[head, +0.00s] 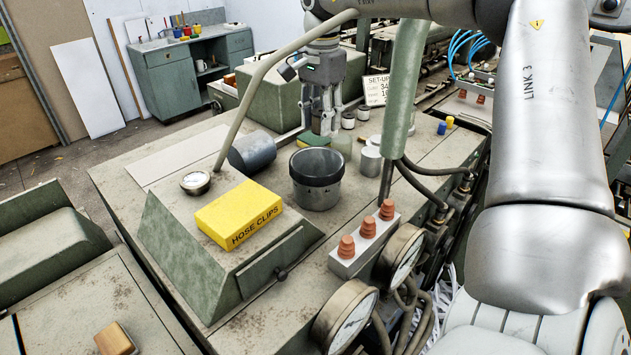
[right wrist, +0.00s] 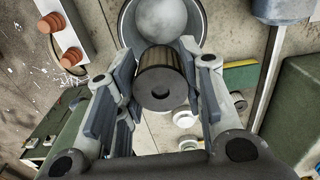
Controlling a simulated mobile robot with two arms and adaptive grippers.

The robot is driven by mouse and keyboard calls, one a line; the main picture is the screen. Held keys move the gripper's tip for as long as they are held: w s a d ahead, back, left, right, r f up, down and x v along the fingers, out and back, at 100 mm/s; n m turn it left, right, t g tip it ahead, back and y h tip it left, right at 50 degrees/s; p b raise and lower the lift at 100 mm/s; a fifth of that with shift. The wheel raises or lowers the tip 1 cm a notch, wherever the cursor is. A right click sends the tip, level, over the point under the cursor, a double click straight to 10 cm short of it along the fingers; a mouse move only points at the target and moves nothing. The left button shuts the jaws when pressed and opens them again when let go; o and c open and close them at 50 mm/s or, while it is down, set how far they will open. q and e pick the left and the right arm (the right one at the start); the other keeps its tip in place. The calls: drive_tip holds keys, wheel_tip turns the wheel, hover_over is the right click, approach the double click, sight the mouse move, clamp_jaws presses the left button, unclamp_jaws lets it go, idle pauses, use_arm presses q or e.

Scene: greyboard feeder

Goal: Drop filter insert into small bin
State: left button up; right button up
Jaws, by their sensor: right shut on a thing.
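The filter insert (right wrist: 160,80), a dark ribbed cylinder with a round hole in its end, is between the fingers of my right gripper (right wrist: 158,85) in the right wrist view. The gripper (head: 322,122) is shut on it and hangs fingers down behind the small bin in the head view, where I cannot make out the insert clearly. The small bin (head: 317,190) is a round grey pot with a black rim, standing upright on the machine top. Its rim and pale inside show beyond the insert in the right wrist view (right wrist: 202,22). My left gripper is not in view.
A dark grey cylinder (head: 252,151) lies left of the bin. A yellow hose clips box (head: 238,213) sits in front. A white block with orange plugs (head: 365,245) and a green hanging tube (head: 404,90) are to the right. Small jars (head: 348,120) stand behind.

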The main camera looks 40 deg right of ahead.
drive_tip(key=f, duration=0.2)
drive_tip(key=shift+w+d+f, duration=0.2)
drive_tip(key=shift+d+f, duration=0.1)
drive_tip(key=shift+d, duration=0.05)
drive_tip(key=shift+w+d+f, duration=0.25)
drive_tip(key=shift+d+f, duration=0.05)
drive_tip(key=shift+f, duration=0.2)
drive_tip(key=shift+w+f, duration=0.15)
drive_tip(key=shift+f, duration=0.15)
drive_tip(key=shift+a+r, duration=0.1)
drive_tip(key=o, duration=1)
drive_tip(key=shift+s, duration=0.2)
drive_tip(key=shift+c, duration=0.2)
drive_tip(key=shift+o, duration=0.2)
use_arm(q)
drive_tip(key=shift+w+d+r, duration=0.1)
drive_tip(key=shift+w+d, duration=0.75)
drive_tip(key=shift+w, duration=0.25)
use_arm(e)
wheel_tip(320, 180, up, 12)
drive_tip(key=shift+w+f, duration=0.1)
